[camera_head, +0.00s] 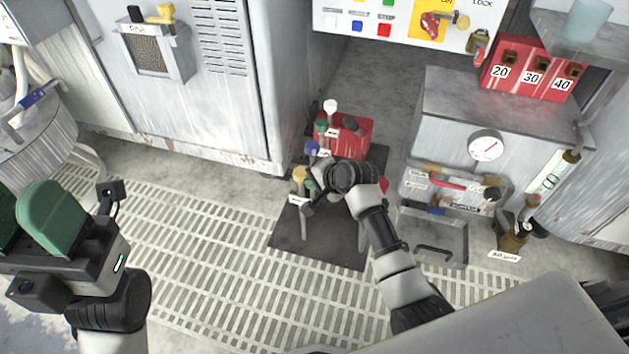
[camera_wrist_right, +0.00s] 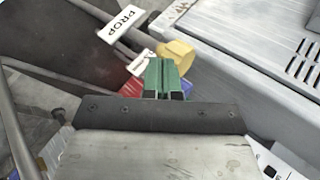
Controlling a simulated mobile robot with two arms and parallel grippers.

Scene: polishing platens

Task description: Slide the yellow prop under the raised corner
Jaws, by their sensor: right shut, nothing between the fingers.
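The yellow prop (camera_head: 299,174) stands by the left side of the dark plate, above a small white label. In the right wrist view the yellow prop (camera_wrist_right: 176,57) lies just beyond my green fingertips, with the label PROP (camera_wrist_right: 120,24) to its upper left. My right gripper (camera_wrist_right: 163,80) is shut and empty; whether it touches the prop I cannot tell. In the head view my right gripper (camera_head: 318,190) is small and partly hidden by its wrist. My left gripper (camera_head: 28,222) is open and empty at the far left. I cannot make out which corner is raised.
A dark plate (camera_head: 325,240) lies on the slatted floor grating (camera_head: 200,230). A red case (camera_head: 350,135) with coloured knobs stands behind my right wrist. A grey cabinet (camera_head: 220,85) is at the back left. A gauge box (camera_head: 450,120) stands to the right.

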